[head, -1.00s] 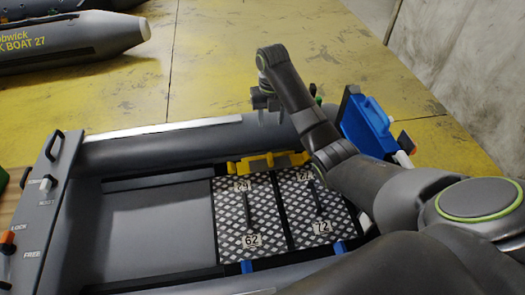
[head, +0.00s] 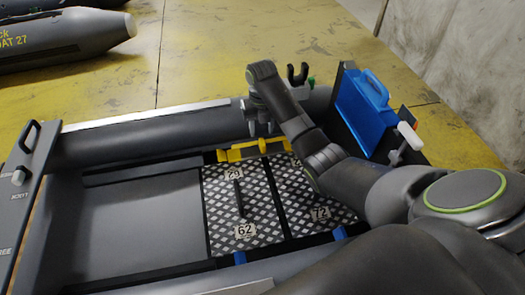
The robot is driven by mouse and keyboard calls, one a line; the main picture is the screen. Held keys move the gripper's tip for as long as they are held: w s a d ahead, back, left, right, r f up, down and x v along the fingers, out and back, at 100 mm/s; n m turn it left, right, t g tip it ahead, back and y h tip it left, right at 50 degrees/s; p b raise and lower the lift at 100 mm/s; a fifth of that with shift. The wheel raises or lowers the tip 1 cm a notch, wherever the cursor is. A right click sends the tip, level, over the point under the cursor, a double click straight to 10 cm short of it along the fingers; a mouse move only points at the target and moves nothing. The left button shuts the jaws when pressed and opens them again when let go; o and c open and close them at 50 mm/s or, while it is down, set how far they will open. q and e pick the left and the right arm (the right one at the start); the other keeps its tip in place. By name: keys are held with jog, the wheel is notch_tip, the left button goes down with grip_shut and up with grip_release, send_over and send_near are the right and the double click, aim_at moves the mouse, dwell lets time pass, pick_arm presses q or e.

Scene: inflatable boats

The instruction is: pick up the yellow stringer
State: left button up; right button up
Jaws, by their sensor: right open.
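The yellow stringer (head: 255,150) lies along the far edge of the floor panels, against the inner side of the far grey boat tube (head: 150,144). Part of it towards the right is hidden behind my right arm. My right gripper (head: 262,124) is open and hangs over the far tube, just beyond and above the stringer. Its fingers are small and partly hidden by the wrist, and I see nothing held. My left gripper is not in view.
Two checkered floor panels (head: 243,215) lie inside the boat, with blue pieces (head: 340,233) at their near edge. A blue case (head: 361,102) stands at the right, near my forearm. A black fork (head: 297,75) rises behind my wrist. Another grey boat (head: 60,38) lies far left.

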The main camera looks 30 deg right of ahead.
aim_at(262, 142)
jog(key=shift+d+f, duration=0.2)
jog(key=shift+f, duration=2.55)
jog(key=shift+c, duration=0.3)
grip_shut()
